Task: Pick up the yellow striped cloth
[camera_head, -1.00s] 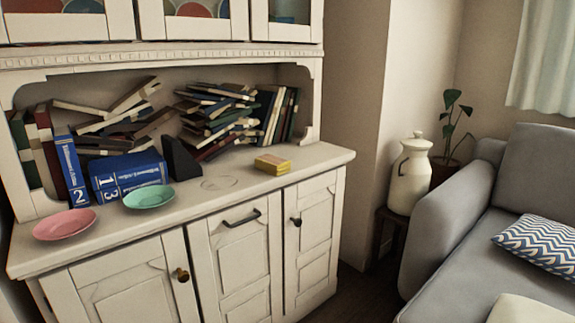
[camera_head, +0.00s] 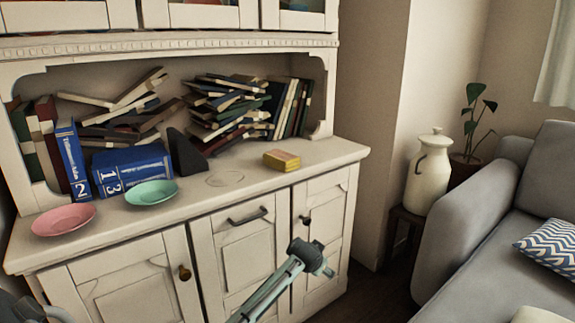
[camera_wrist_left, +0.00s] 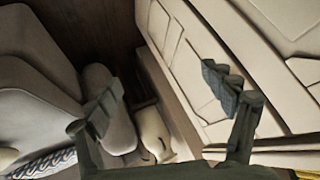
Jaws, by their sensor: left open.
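The yellow striped cloth (camera_head: 281,159) looks like a small folded yellow block with pinkish sides. It lies on the cabinet's counter, right of the middle and near the front edge. A sliver of yellow shows at the bottom right corner of the left wrist view (camera_wrist_left: 306,174); it is cut off there. My left gripper (camera_head: 318,262) is in front of the cabinet doors, below the counter and the cloth, and apart from it. In the left wrist view its fingers (camera_wrist_left: 164,95) are spread with nothing between them. My right gripper is not in view.
A pink plate (camera_head: 63,219) and a green plate (camera_head: 151,192) stand on the counter (camera_head: 330,155) to the left. Blue books (camera_head: 132,168), a dark wedge (camera_head: 186,152) and stacked books are behind. A white jug (camera_head: 427,175) and grey sofa (camera_head: 500,220) stand right.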

